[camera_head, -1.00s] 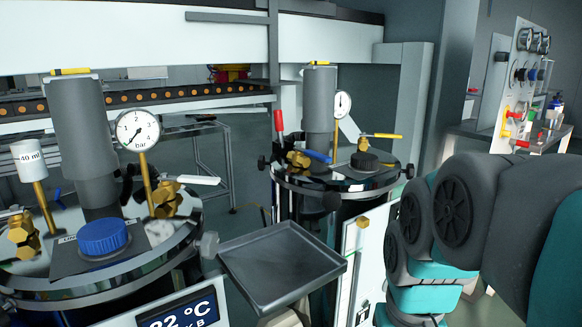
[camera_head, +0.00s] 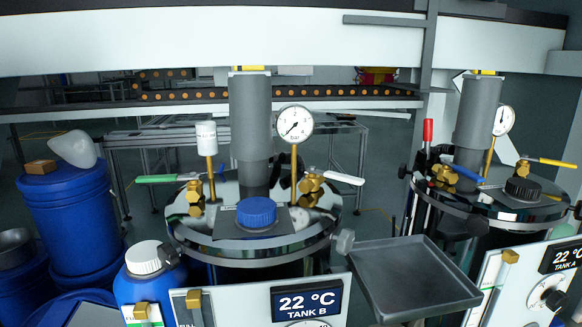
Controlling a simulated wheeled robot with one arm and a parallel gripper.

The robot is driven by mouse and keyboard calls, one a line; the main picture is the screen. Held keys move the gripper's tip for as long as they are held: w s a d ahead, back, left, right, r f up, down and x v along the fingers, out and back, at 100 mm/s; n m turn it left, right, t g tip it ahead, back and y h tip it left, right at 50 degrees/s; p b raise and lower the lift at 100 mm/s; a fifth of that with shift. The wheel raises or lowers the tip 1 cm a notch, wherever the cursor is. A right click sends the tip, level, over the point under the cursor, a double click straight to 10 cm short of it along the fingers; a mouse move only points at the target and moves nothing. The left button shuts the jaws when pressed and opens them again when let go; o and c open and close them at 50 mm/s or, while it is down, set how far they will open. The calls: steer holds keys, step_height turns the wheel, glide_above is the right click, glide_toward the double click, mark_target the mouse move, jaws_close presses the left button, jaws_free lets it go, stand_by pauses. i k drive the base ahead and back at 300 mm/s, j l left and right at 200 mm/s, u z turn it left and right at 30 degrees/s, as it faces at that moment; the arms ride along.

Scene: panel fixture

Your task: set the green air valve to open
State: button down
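The green valve handle (camera_head: 157,178) is on the left side of the tank B lid (camera_head: 300,246). It lies about level and points left, away from its brass valve body (camera_head: 194,191). A white cylinder marked with small print (camera_head: 206,138) stands on a brass stem just behind and above this valve. My gripper is not in view, and no part of my arm shows now.
Tank B also carries a white-handled valve (camera_head: 345,178), a pressure gauge (camera_head: 294,124) and a blue cap (camera_head: 256,212). A grey tray (camera_head: 412,280) sits between the tanks. Tank A (camera_head: 490,216) has red, blue and yellow handles. Blue drums (camera_head: 72,215) stand at left.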

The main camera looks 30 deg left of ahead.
mark_target(169, 177)
steer(key=u, duration=2)
